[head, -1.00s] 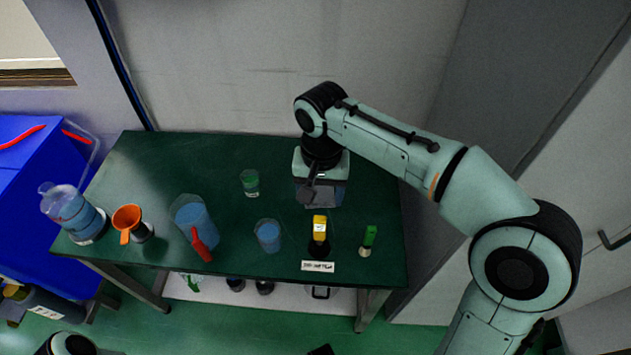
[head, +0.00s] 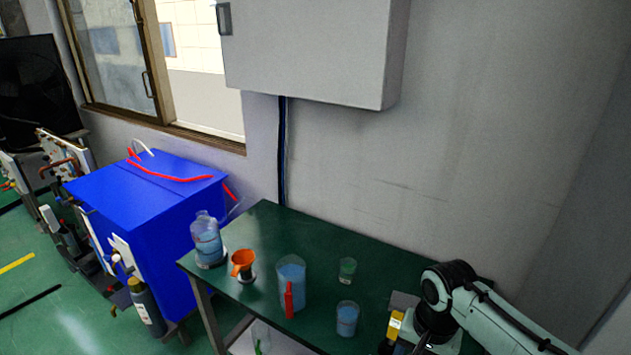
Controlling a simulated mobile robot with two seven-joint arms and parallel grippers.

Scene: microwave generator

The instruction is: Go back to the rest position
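My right arm comes in from the lower right, its dark wrist over the right end of the green table (head: 330,235). The fingers of my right gripper cannot be made out beside the wrist, so its opening is unclear. A yellow object (head: 394,325) and a grey box-like device (head: 403,301), partly hidden, are next to this wrist. My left arm and gripper are out of view.
On the table stand a clear bottle (head: 207,243), an orange funnel (head: 243,263), a large blue-filled beaker (head: 291,278) with a red handle, a small glass (head: 347,270) and a blue-filled cup (head: 347,318). A blue cabinet (head: 155,215) stands at left.

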